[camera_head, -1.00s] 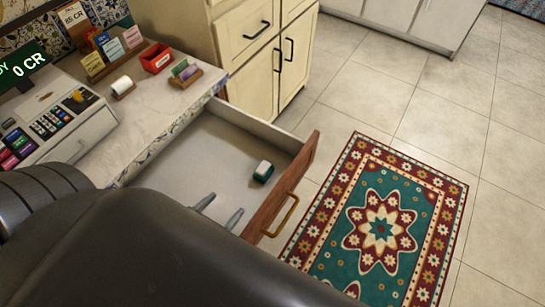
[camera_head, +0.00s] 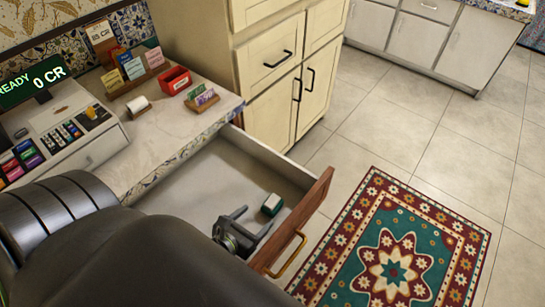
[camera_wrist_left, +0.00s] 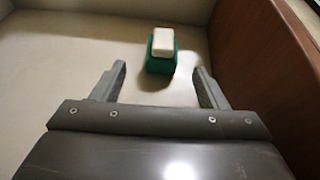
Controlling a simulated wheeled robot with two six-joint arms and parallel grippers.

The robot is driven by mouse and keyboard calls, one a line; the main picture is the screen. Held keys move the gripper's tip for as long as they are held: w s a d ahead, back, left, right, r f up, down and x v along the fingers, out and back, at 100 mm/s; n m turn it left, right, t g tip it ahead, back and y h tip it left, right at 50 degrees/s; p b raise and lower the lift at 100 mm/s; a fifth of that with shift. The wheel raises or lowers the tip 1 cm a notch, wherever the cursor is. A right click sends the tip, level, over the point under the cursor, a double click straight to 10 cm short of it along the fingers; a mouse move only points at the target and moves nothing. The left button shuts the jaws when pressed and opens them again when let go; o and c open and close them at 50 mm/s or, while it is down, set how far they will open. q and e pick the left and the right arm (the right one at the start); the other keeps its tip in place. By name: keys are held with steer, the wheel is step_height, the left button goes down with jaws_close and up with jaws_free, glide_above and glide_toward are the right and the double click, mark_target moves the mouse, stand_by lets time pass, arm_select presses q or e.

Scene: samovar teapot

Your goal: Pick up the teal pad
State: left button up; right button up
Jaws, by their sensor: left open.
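The teal pad (camera_head: 272,204) is a small block with a white top and teal sides. It lies on the floor of the open drawer (camera_head: 196,180), near the drawer's wooden front. In the left wrist view the pad (camera_wrist_left: 161,52) lies just ahead of and between the fingertips. My left gripper (camera_head: 254,221) is open and empty inside the drawer, its fingers pointing toward the pad. It also shows in the left wrist view (camera_wrist_left: 160,78), with a gap on both sides of the pad. My right gripper is not in view.
The drawer front (camera_head: 300,220) with its brass handle rises close to the right of the gripper. A counter with a cash register (camera_head: 62,130) and a red box (camera_head: 175,80) stands at the left. A patterned rug (camera_head: 400,250) lies on the floor.

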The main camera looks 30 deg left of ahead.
mark_target(274, 201)
arm_select(q)
steer(key=x, duration=0.4)
steer(key=shift+w+f, duration=0.1)
steer(key=shift+w, duration=0.2)
steer(key=shift+d+r+p+x, duration=0.15)
steer(key=shift+p+x, duration=0.2)
steer(key=shift+x, duration=1.05)
steer(key=shift+d+r+p+x, duration=0.15)
steer(key=shift+p+x, duration=0.2)
steer(key=shift+x, duration=1.05)
steer(key=shift+w+a, duration=0.1)
steer(key=c, duration=1.1)
steer(key=shift+o, duration=0.2)
